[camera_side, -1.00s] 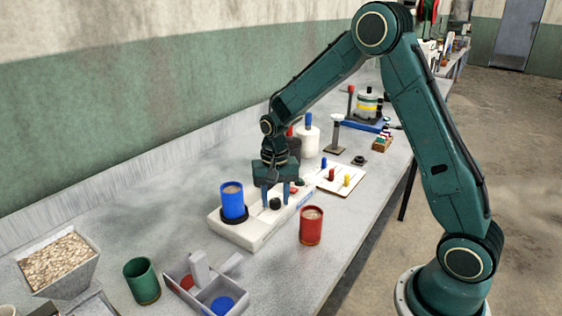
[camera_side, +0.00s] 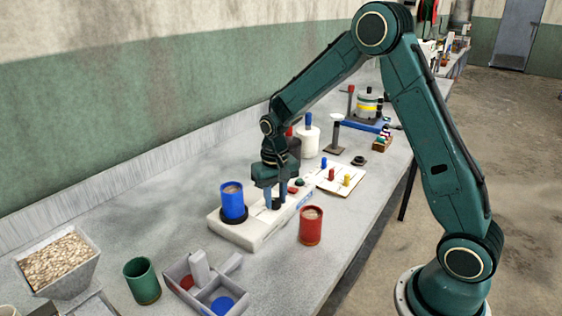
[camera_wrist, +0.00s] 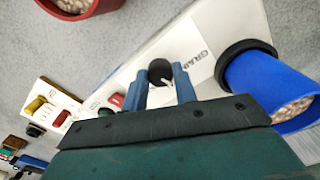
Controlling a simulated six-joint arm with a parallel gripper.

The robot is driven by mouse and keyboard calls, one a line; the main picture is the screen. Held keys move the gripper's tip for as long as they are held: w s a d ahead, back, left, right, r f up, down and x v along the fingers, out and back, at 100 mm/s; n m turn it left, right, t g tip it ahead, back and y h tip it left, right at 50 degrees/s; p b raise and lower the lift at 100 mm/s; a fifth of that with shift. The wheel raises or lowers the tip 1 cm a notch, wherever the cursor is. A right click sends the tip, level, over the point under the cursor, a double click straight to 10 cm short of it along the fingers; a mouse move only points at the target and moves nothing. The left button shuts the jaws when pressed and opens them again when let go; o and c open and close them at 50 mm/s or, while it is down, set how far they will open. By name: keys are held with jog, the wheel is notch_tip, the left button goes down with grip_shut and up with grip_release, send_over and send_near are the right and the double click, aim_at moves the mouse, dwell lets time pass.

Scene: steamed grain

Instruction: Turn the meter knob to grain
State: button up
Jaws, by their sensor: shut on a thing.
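The meter is a long white box (camera_side: 240,232) on the bench. Its black knob (camera_wrist: 160,70) has a white pointer line and sits between my blue fingers in the wrist view. My gripper (camera_side: 275,202) is down at the box and shut on this knob; it also shows in the wrist view (camera_wrist: 159,80). The word GRAIN is printed on a label (camera_wrist: 203,62) beside the knob. The pointer runs down toward my gripper's body in the wrist view, not clearly toward the label. In the side view the fingers mostly hide the knob.
A blue cup (camera_side: 232,204) stands in a black ring at the box's near end. A red cup (camera_side: 311,227) stands close on the right. Red (camera_side: 292,189) and green (camera_side: 300,182) buttons sit just beyond my gripper. A grey divided tray (camera_side: 210,285) lies in front.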

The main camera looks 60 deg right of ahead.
aim_at(275, 200)
jog(key=n, duration=0.5)
jog(key=shift+w+n, duration=0.1)
jog(key=shift+n, duration=0.2)
dwell(0.4)
jog(key=o, duration=1)
jog(key=shift+r, duration=0.1)
jog(key=shift+r, duration=6.85)
